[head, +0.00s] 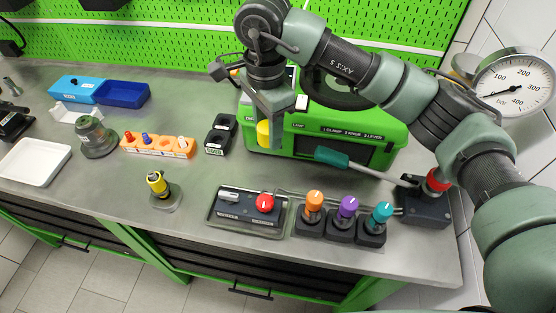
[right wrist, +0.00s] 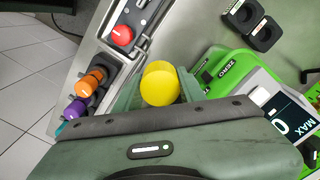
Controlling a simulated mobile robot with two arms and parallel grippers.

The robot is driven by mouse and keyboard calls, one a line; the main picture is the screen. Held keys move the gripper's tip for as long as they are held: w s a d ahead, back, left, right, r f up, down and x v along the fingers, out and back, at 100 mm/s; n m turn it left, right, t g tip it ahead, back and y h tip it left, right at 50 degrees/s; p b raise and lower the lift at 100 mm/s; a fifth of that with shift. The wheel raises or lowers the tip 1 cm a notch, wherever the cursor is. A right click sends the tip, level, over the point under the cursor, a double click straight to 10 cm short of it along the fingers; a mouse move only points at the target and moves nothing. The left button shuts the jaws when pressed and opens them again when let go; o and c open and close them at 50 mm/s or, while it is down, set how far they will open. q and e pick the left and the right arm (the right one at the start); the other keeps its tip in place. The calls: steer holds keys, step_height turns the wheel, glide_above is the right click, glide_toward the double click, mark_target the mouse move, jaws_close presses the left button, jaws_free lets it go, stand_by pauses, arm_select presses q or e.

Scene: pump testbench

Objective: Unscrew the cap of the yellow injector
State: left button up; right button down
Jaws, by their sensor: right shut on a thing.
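The yellow injector (head: 157,184) stands upright on a small stand near the front of the bench, left of middle, with dark parts around its yellow body. My right gripper (head: 269,134) is in the air in front of the green test unit, to the right of the injector and apart from it. It is shut on a yellow round piece (head: 263,132), which looks like the cap. In the right wrist view this yellow piece (right wrist: 160,84) sits between the fingers. My left gripper is not in view.
The green test unit (head: 370,128) is close behind my right gripper. A switch box with a red knob (head: 265,202) and orange, purple and teal knobs (head: 348,206) stand in front. A black two-hole holder (head: 220,133), orange rack (head: 157,146) and white tray (head: 34,162) are left.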

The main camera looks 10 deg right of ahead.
mark_target(270, 185)
step_height(270, 185, down, 17)
steer(key=p, duration=0.5)
steer(key=shift+f, duration=0.2)
steer(key=shift+f, duration=0.1)
steer(key=shift+f, duration=0.15)
steer(key=c, duration=1.1)
jaws_free()
